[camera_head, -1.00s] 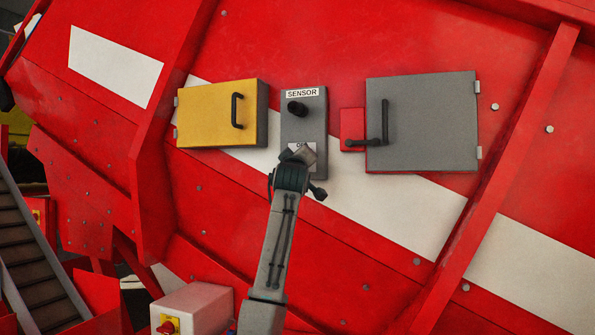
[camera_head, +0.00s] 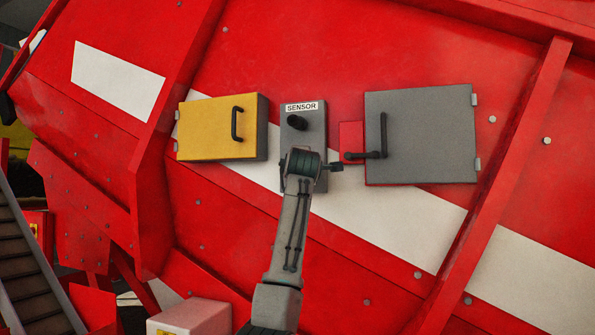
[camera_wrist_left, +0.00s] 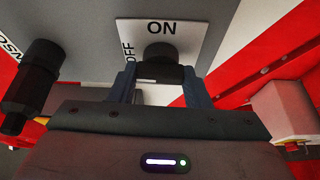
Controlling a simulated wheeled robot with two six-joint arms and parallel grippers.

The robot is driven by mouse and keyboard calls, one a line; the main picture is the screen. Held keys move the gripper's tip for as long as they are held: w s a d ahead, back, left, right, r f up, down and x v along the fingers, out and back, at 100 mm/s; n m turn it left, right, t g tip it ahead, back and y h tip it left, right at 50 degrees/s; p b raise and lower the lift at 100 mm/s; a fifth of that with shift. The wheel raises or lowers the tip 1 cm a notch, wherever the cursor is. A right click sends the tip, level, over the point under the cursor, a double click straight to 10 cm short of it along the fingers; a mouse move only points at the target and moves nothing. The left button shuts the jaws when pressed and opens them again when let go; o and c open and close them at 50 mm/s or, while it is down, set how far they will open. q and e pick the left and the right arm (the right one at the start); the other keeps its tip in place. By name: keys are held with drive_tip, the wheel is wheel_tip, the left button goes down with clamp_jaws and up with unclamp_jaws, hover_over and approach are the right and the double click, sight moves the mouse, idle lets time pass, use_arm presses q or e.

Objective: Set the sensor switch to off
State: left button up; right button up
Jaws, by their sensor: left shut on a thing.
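The grey sensor box (camera_head: 317,135) is on the red machine wall, with a SENSOR label and a black knob (camera_head: 297,122) at its top. In the left wrist view, a white plate (camera_wrist_left: 190,35) reads ON and OFF around a black round switch (camera_wrist_left: 160,55). My left gripper (camera_wrist_left: 161,75) is shut on this switch, one finger on each side. In the head view my left arm (camera_head: 290,225) covers the switch and the box's lower part. I cannot tell the switch's exact setting. My right gripper is not in view.
A yellow box (camera_head: 207,130) with a black handle is left of the sensor box. A small red box (camera_head: 349,134) and a larger grey box (camera_head: 425,130) with a black handle are to its right. A pale box (camera_head: 195,315) is at bottom left.

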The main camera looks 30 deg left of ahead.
use_arm(q)
drive_tip(key=shift+f+n, duration=0.1)
drive_tip(key=shift+n, duration=0.3)
drive_tip(key=o, duration=1)
drive_tip(key=shift+s+d, duration=0.1)
drive_tip(key=b+v, duration=0.5)
drive_tip(key=v, duration=0.5)
drive_tip(key=shift+s+d+b, duration=0.2)
drive_tip(key=shift+b, duration=0.1)
